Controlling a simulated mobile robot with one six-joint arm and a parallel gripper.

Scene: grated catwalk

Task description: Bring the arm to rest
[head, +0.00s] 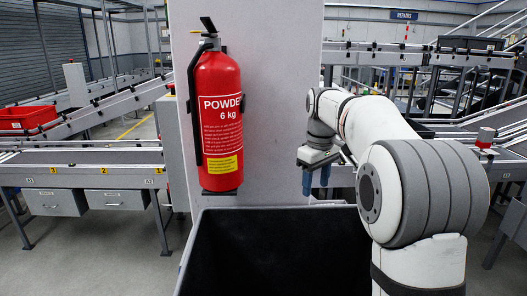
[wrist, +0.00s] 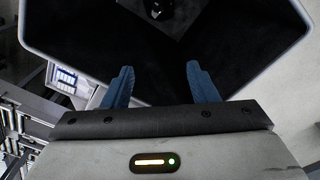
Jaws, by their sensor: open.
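My arm reaches forward from the right side of the head view, with its wrist bent downward. My gripper (head: 316,180) hangs above the far part of a large black open bin (head: 270,245). In the wrist view my gripper (wrist: 160,70) shows two blue fingers spread apart with nothing between them. The bin's pale rim (wrist: 45,50) and dark inside fill the upper part of that view. A small dark object (wrist: 158,10) shows inside the bin at the top edge; I cannot tell what it is.
A red fire extinguisher (head: 218,125) hangs on a grey panel (head: 270,60) behind the bin, left of my gripper. Conveyors (head: 85,158) stand at left and right. A red crate (head: 27,118) sits at far left. Floor is clear at the lower left.

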